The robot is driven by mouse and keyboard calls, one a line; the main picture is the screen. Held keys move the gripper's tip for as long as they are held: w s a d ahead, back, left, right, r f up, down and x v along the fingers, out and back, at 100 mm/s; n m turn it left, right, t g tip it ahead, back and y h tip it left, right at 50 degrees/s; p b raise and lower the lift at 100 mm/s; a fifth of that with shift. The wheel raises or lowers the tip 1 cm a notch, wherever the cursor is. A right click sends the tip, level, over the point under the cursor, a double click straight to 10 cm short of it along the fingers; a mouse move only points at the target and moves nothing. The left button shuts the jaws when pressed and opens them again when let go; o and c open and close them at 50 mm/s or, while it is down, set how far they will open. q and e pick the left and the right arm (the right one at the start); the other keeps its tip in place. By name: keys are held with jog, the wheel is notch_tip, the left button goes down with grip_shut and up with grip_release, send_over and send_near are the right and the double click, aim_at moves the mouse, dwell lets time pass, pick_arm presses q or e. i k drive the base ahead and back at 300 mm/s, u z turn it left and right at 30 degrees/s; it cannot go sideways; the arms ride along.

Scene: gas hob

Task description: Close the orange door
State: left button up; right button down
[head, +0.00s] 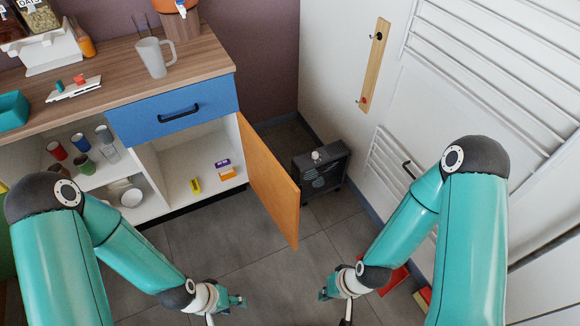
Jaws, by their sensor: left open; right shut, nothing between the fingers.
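The orange door (268,182) stands wide open, hinged at the right side of the lower cabinet and swung out over the floor. The cabinet compartment (180,165) behind it is exposed, with a few small boxes inside. My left gripper (240,301) is open and empty, low over the floor, to the left of and below the door's free edge. My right gripper (325,294) is shut and empty, to the right of and below the door's free edge. Neither gripper touches the door.
A blue drawer (172,108) above the compartment is closed. A dark wheeled heater (321,168) stands right of the door. A red object (391,281) lies behind my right forearm. The grey floor (225,240) before the cabinet is clear.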

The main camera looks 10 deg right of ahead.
aim_at(280, 195)
jog(key=u, duration=0.05)
jog(key=i, duration=1)
jog(key=z, duration=0.05)
